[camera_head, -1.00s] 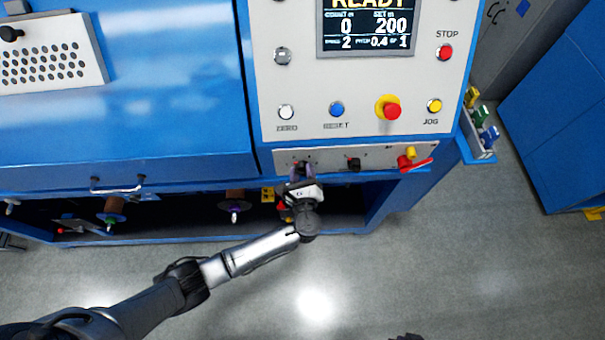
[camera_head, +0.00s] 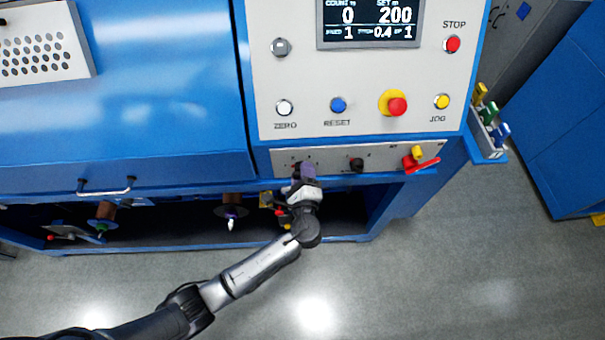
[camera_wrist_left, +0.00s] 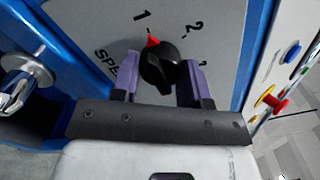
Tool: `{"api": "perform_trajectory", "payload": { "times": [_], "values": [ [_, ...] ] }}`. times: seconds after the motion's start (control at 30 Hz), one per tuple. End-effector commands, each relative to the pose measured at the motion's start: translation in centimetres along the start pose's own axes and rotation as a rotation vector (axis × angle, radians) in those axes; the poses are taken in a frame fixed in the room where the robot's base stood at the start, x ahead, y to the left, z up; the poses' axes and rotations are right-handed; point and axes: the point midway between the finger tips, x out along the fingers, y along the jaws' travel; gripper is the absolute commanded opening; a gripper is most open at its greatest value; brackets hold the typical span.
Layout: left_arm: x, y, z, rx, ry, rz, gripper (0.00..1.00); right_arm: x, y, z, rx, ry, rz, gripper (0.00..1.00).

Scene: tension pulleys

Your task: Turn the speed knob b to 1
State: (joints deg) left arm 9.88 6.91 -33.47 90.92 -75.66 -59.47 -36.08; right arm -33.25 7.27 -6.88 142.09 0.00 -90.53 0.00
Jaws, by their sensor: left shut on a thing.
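The speed knob (camera_wrist_left: 160,68) is black with a red pointer and shows in the left wrist view on a light panel marked 1 and 2. Its red pointer is at the 1 mark (camera_wrist_left: 141,16). A partly covered label beginning "SPE" is beside it. My left gripper (camera_head: 304,172) is at the lower panel strip in the head view, with its purple fingers on both sides of the knob, shut on it. In the head view the fingers mostly hide this knob. The display (camera_head: 368,22) reads 1 at the lower left. My right gripper is not in view.
A second black knob (camera_head: 356,165) and a red-handled switch (camera_head: 420,160) are to the right on the same strip. Above are the zero button (camera_head: 285,107), reset button (camera_head: 338,105) and a red emergency button (camera_head: 397,106). Below is an open dark shelf with spools (camera_head: 232,207).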

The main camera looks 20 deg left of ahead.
Motion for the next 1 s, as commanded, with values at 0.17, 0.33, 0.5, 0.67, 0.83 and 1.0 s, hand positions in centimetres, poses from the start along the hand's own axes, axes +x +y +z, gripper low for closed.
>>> {"api": "perform_trajectory", "payload": {
  "times": [0.17, 0.33, 0.5, 0.67, 0.83, 1.0],
  "values": [
    [0.00, 0.04, 0.01, -0.015, 0.000, 0.002, 0.18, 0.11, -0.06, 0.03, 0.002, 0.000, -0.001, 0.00],
    [0.01, 0.03, 0.02, -0.016, 0.000, 0.002, 0.18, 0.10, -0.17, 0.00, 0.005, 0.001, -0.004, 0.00],
    [0.01, 0.03, 0.02, -0.015, 0.000, 0.002, 0.44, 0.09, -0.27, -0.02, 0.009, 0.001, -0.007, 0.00],
    [0.01, 0.02, 0.01, -0.014, 0.000, 0.001, 0.59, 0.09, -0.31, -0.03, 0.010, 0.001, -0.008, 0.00],
    [0.01, 0.01, 0.01, -0.013, 0.000, 0.001, 0.67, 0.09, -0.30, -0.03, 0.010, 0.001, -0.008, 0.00],
    [-0.15, 0.02, -0.01, -0.013, 0.001, 0.001, 0.67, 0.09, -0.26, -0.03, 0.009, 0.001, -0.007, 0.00]
  ]
}}
